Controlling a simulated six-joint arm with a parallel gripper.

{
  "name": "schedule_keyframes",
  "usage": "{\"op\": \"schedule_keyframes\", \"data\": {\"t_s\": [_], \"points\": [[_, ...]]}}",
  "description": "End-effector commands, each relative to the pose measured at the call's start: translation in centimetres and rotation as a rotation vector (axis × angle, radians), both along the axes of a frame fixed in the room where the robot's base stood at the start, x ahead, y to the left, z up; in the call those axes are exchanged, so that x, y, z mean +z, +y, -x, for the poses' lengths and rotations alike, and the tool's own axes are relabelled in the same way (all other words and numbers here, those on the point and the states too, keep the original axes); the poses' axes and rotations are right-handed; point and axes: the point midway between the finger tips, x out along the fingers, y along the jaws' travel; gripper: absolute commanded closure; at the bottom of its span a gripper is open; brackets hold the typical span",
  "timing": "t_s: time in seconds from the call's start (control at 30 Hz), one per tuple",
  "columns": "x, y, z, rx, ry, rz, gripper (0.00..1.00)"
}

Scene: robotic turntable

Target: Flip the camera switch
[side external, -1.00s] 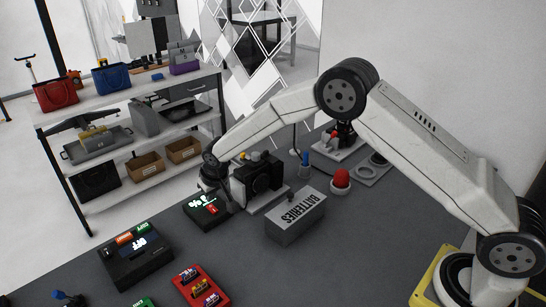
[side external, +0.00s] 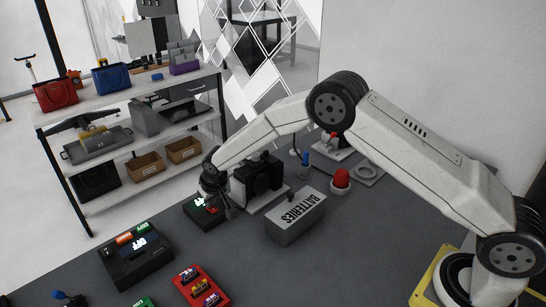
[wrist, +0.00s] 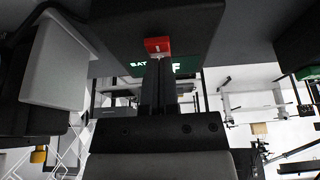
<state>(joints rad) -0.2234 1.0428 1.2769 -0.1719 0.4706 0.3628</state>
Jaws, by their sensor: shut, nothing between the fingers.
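A small black box with a green-lit display (side external: 198,208) and a red switch (side external: 212,210) sits on the dark table beside the black camera (side external: 258,178). In the wrist view the red switch (wrist: 158,45) is just beyond my fingertips, with part of the green display (wrist: 190,64) behind my fingers. My gripper (side external: 229,212) is shut and empty, low beside the box. The wrist view shows its fingers (wrist: 158,66) together, close to the switch; I cannot tell whether they touch it. My wrist hides part of the box in the side view.
A grey batteries box (side external: 296,215) stands right of my gripper, and a red button (side external: 340,178) is behind it. A black panel (side external: 135,255) and a red panel (side external: 200,287) lie toward the front. A shelf unit (side external: 140,125) with bags stands behind the table.

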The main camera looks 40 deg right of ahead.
Motion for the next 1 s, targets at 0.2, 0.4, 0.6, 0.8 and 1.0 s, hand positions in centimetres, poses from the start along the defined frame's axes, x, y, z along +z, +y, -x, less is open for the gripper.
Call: {"op": "schedule_keyframes", "data": {"t_s": [0.2, 0.4, 0.6, 0.8, 1.0], "points": [[-0.3, 0.0, 0.3, 0.0, 0.009, 0.002, 1.0], [-0.4, 0.0, 1.0, 0.0, 0.012, 0.003, 1.0], [-0.4, 0.0, 1.7, 0.0, 0.013, 0.003, 1.0], [-0.4, 0.0, 2.0, 0.0, 0.012, 0.003, 1.0], [-0.4, 0.0, 1.9, 0.0, 0.011, 0.002, 1.0]]}}
